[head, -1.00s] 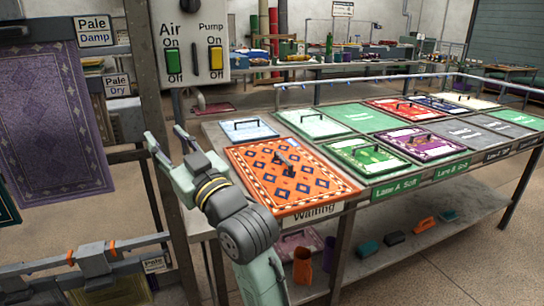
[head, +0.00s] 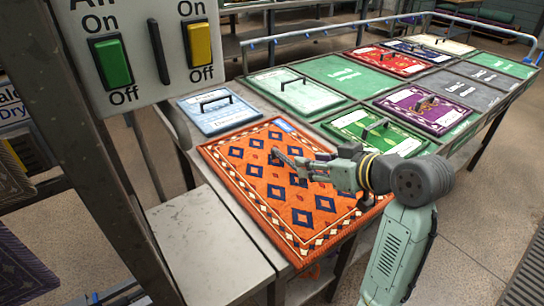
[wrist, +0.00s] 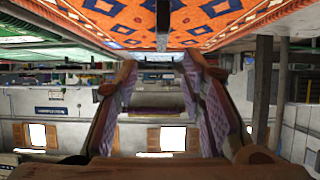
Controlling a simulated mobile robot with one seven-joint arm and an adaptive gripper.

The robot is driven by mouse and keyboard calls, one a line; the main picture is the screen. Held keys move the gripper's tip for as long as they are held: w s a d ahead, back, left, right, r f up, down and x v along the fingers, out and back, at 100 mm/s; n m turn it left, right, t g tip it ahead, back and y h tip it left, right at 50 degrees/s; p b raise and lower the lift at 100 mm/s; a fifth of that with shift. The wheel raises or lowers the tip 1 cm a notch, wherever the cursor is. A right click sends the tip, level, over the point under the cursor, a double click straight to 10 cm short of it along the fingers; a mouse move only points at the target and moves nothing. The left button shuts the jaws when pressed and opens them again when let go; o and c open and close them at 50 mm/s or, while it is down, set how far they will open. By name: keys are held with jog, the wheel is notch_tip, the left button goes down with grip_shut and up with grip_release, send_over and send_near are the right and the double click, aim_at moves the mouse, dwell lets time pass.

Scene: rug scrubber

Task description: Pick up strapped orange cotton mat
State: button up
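The orange mat (head: 262,200), patterned with dark blue diamonds and a pale border, lies flat on the near end of the table. A dark handle strap (head: 284,158) stands up from its middle. My gripper (head: 305,168) is low over the mat, reaching in from the right, close to the strap; the head view does not show whether they touch. In the wrist view my gripper (wrist: 161,70) has its two fingers apart with nothing held. The mat (wrist: 110,18) fills the top of that view, and the strap (wrist: 163,25) shows ahead between the fingers.
A light blue mat (head: 219,113) lies just behind the orange mat. Green (head: 360,124) and purple (head: 430,112) strapped mats lie to the right. A switch box (head: 140,60) on a metal post stands at left. A bare metal surface (head: 205,245) is at front left.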

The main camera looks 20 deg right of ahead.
aim_at(287, 159)
jog(key=x, duration=0.4)
jog(key=shift+w+f+p, duration=0.3)
jog(key=shift+p, duration=0.1)
jog(key=p+x, duration=0.1)
jog(key=x, duration=0.4)
jog(key=shift+w+a+f+p, duration=0.1)
jog(key=shift+w+a+p, duration=0.15)
jog(key=shift+a+p, duration=0.1)
grip_shut()
